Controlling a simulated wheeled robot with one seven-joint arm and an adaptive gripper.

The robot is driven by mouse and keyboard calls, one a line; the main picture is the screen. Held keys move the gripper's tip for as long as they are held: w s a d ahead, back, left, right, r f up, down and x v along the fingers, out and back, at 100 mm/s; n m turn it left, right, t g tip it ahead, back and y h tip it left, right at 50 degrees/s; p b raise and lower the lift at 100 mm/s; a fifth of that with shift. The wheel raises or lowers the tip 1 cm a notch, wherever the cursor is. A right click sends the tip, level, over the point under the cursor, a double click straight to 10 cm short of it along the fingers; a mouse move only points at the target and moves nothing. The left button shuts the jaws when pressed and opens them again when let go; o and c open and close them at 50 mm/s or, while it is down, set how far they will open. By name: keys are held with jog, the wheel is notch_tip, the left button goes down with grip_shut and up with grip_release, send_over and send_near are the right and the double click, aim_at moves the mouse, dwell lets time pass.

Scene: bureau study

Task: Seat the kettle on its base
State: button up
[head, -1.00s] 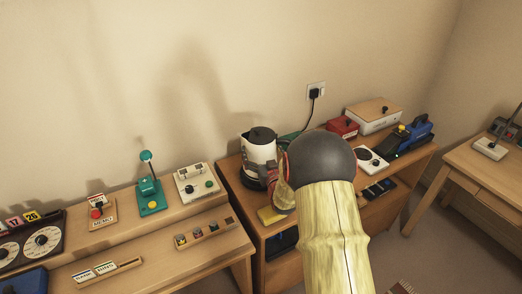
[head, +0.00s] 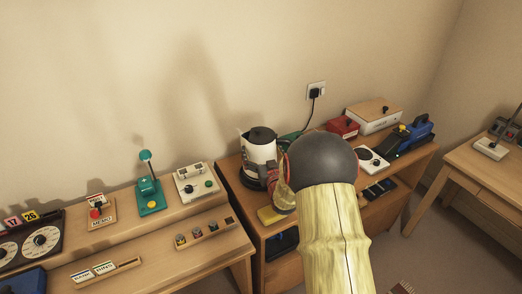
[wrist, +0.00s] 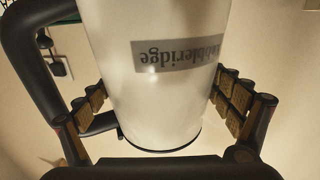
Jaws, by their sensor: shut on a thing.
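The kettle (head: 261,150) is white with a black lid and stands upright near the left end of the wooden cabinet in the head view. Its pale body with a grey label fills the middle of the wrist view (wrist: 160,85), where the label is upside down. A dark round base (head: 250,182) shows under it; I cannot tell whether the kettle rests fully on it. My gripper (wrist: 168,105) has one finger on each side of the kettle body and is shut on it. In the head view my arm hides most of the gripper and the kettle's right side.
A red box (head: 343,127), a white box (head: 374,115) and a blue device (head: 415,134) stand further right. A wall socket (head: 316,91) with a plug is behind. A desk with several gadgets adjoins on the left.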

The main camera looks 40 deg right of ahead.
aim_at(265, 160)
jog(key=shift+f+b, duration=0.25)
jog(key=shift+b, duration=0.2)
jog(key=o, duration=1.7)
jog(key=shift+o, duration=0.6)
jog(key=shift+f, duration=0.1)
jog(key=shift+s+a+f, duration=0.1)
jog(key=shift+f, duration=0.25)
jog(key=shift+v, duration=1.9)
jog(key=shift+p+v, duration=0.35)
jog(key=shift+v, duration=3.2)
jog(key=shift+r, duration=0.2)
